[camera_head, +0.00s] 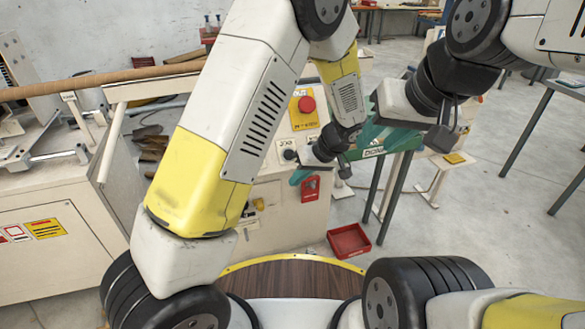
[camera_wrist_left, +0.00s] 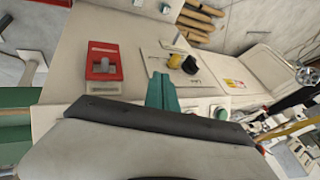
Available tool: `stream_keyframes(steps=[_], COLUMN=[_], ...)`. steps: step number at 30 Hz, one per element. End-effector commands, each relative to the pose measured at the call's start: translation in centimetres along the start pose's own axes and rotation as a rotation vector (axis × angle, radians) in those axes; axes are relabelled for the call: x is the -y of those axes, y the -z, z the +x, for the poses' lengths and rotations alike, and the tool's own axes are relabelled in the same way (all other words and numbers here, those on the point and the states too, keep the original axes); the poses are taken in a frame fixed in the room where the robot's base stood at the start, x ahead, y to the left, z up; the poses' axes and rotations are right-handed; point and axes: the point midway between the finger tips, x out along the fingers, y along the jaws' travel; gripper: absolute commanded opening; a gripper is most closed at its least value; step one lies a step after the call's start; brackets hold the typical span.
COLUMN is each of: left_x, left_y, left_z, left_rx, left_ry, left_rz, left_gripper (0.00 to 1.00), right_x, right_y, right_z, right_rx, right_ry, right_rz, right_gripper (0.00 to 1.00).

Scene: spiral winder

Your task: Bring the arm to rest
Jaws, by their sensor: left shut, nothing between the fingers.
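My left arm comes in from the left and bends down in front of the winder's cream control cabinet. My left gripper (camera_head: 301,176) is small and partly hidden behind its wrist; its teal fingers (camera_wrist_left: 163,92) show together, shut and empty, in the left wrist view. They point toward the cabinet's panel, and I cannot tell the gap between them. My right arm comes in from the upper right; its wrist (camera_head: 398,104) hangs in front of a teal surface with a label. The right gripper's fingers cannot be made out clearly.
The cabinet bears a red stop button (camera_head: 307,104), a black knob (camera_head: 289,154) and a red switch box (camera_head: 311,188), also seen in the left wrist view (camera_wrist_left: 103,62). A red bin (camera_head: 348,241) lies on the floor.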

Motion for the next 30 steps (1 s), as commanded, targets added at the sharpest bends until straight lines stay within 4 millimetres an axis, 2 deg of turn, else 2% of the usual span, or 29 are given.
stream_keyframes(steps=[10, 14, 17, 22, 30], left_x=[0.0, 1.1, 3.5, 9.5, 18.8], left_y=[0.0, 0.6, 1.4, 2.7, 2.4], left_z=[-0.2, -1.0, -2.5, -6.2, -11.6], left_rx=[0.0, 0.023, 0.07, 0.15, 0.149], left_ry=[-0.001, -0.022, -0.069, -0.207, -0.457], left_rz=[0.0, 0.001, 0.008, 0.044, 0.117], left_gripper=[0.0, 0.0, 0.0, 0.0, 0.0], right_x=[0.0, 0.0, 0.0, 0.0, 0.0], right_y=[0.0, 0.0, 0.0, 0.0, 0.0], right_z=[0.0, 0.0, 0.0, 0.0, 0.0], right_rx=[0.0, 0.0, 0.0, 0.0, 0.0], right_ry=[0.0, 0.0, 0.0, 0.0, 0.0], right_rz=[0.0, 0.0, 0.0, 0.0, 0.0], right_gripper=[0.36, 0.36, 0.36, 0.36, 0.36])
